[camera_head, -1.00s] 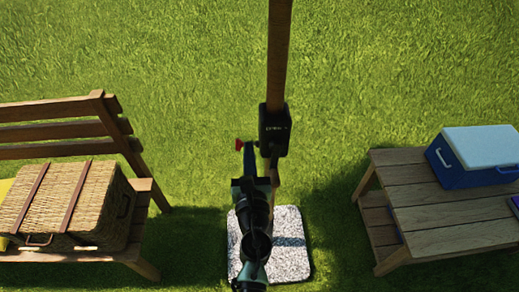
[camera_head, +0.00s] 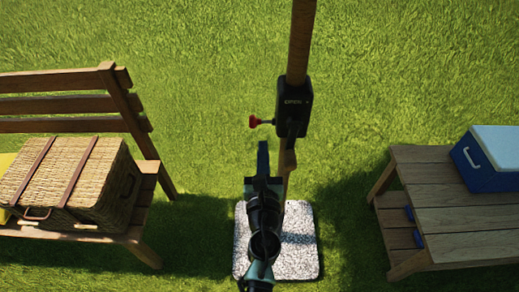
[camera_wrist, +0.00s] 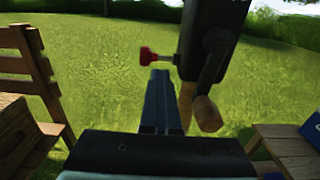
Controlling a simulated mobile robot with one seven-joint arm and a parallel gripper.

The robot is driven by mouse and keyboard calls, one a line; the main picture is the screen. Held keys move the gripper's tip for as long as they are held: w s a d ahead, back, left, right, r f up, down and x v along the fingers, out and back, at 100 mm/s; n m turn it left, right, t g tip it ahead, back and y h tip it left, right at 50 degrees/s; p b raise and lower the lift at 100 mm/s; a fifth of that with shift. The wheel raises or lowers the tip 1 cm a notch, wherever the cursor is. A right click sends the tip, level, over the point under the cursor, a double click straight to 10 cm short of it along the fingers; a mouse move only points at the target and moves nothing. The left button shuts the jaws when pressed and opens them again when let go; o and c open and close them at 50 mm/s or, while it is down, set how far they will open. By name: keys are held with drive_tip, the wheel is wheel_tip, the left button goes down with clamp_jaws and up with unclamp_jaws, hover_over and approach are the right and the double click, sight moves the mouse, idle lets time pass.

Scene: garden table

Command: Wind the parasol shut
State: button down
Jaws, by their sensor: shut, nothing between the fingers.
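A red knob (camera_head: 255,121) on a thin pin sticks out of the housing's left side. In the wrist view the housing (camera_wrist: 210,25) has a dark crank arm ending in a wooden grip (camera_wrist: 207,115) that hangs low. My gripper (camera_head: 263,147) is shut and empty, apart from the crank, just below the red knob in the picture. In the wrist view its fingertips (camera_wrist: 161,74) lie left of the grip. The canopy is out of view.
The speckled base slab (camera_head: 304,262) lies on the grass under my arm. A wooden bench (camera_head: 60,107) with a wicker hamper (camera_head: 100,185) is at left. A slatted table (camera_head: 450,210) with a blue cooler (camera_head: 487,178) is at right. Grass between is clear.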

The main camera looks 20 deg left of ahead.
sight(294, 168)
drive_tip(key=d+f+b, duration=0.1)
drive_tip(key=d, duration=0.1)
drive_tip(key=w+d+f+b, duration=0.1)
drive_tip(key=d+f, duration=0.1)
drive_tip(key=w+d+f+b, duration=0.1)
drive_tip(key=d+b, duration=0.1)
drive_tip(key=d, duration=0.1)
drive_tip(key=shift+w+d+f, duration=0.1)
drive_tip(key=shift+w+f, duration=0.05)
drive_tip(key=shift+c, duration=2)
unclamp_jaws()
drive_tip(key=p+v, duration=0.1)
drive_tip(key=v, duration=0.9)
